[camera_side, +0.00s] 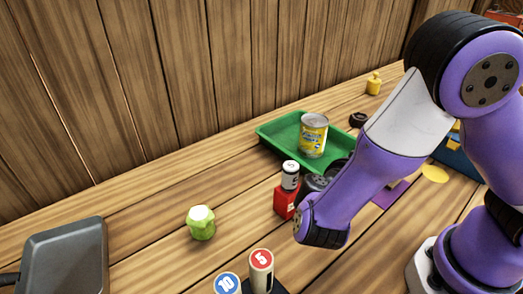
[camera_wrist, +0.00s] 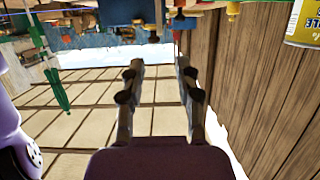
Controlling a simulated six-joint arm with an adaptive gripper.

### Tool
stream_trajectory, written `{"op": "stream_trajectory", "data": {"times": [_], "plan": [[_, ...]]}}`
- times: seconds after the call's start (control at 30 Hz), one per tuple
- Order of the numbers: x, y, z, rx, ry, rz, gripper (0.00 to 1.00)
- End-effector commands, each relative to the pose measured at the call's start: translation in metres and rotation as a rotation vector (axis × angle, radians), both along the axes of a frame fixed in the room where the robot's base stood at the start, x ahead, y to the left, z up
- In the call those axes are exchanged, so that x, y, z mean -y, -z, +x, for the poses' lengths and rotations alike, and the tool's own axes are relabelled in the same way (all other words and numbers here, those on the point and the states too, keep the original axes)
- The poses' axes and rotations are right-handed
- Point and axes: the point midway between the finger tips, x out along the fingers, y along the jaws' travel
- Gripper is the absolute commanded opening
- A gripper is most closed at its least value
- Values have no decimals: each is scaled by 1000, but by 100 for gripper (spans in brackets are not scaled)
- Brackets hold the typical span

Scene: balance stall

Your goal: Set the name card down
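I cannot make out the name card for sure in either view. My gripper (camera_wrist: 160,68) shows in the wrist view as two dark fingers standing apart. Only the background shows between them, with no card visible there. In the side view my arm reaches down and left over the table, and the gripper end is mostly hidden behind it. A purple flat patch (camera_side: 389,194) lies on the table just right of the forearm, partly covered; I cannot tell what it is.
A green tray (camera_side: 275,137) holds a yellow can (camera_side: 313,136). A red block with a white-topped cylinder (camera_side: 287,199) stands close to my wrist. Bare boards lie between.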

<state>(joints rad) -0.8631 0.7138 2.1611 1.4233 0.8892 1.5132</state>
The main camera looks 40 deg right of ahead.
Motion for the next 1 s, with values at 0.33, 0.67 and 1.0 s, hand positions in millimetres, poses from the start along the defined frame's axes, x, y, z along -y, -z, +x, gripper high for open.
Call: {"op": "stream_trajectory", "data": {"times": [0.33, 0.67, 1.0], "plan": [[1, 1, 5, -324, -94, 421, 38], [-13, -45, 11, -572, -970, 851, 38], [-30, -84, 2, -608, -1473, 613, 38]]}}
